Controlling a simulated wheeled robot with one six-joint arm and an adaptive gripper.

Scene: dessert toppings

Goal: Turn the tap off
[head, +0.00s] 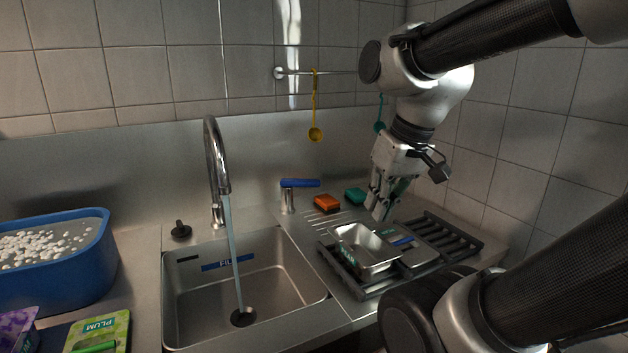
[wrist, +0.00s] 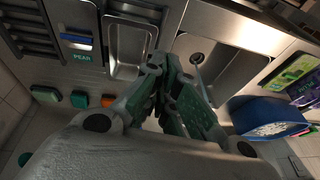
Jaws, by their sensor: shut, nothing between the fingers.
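The curved chrome tap (head: 214,160) stands behind the sink (head: 180,300) in the head view. A stream of water (head: 234,255) runs from its spout to the drain. A short metal post with a blue lever (head: 300,183) stands right of the tap; the lever points to the right. My gripper (head: 380,210) hangs to the right of the lever, above the back of the drainer area, apart from the lever. Its fingers are shut and empty. In the wrist view the closed fingers (wrist: 160,65) cover the middle, and I cannot make out the lever there.
An orange sponge (head: 327,203) and a green sponge (head: 355,196) lie near my gripper. A metal pan (head: 367,262) sits on the dark rack (head: 455,236). A blue tub (head: 62,275) stands left. A yellow spoon (head: 315,133) hangs from the wall rail.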

